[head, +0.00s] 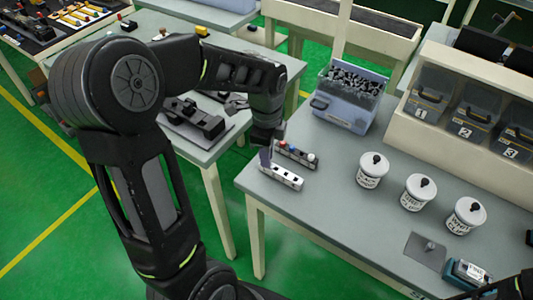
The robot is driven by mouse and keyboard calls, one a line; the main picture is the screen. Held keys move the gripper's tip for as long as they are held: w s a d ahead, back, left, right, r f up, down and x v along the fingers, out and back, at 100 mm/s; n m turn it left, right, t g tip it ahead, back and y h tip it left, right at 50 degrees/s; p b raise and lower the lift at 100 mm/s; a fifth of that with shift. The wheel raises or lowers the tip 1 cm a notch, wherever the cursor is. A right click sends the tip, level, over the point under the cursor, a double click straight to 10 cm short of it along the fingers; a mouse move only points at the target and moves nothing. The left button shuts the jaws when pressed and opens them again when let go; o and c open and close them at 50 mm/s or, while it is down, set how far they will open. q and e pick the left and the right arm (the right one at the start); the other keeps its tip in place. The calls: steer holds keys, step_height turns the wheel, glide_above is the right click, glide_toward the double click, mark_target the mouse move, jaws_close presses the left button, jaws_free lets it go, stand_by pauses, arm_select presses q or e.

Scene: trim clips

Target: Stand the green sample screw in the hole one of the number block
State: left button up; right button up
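A white block with dark holes (283,177), which looks like the number block, lies near the left edge of the grey table. Just behind it is a dark rack (296,153) with small red, blue and white tops on it. My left gripper (266,156) points down at the left end of the white block, very close to it; I cannot tell whether they touch. Its fingertips are small and partly hidden, so its opening is unclear. I cannot make out the green sample screw. My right gripper is not clearly visible; a dark part of my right arm shows at the lower right.
A blue-grey bin of dark clips (345,105) stands behind the rack. Three white lidded tubs (372,171) stand to the right. Numbered bins (427,100) line the back shelf.

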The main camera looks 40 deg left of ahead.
arm_select(q)
steer(key=o, duration=0.5)
steer(key=shift+r, duration=0.1)
step_height(320, 180, up, 8)
steer(key=shift+f+b, duration=0.15)
steer(key=shift+b, duration=0.25)
stand_by(0.9)
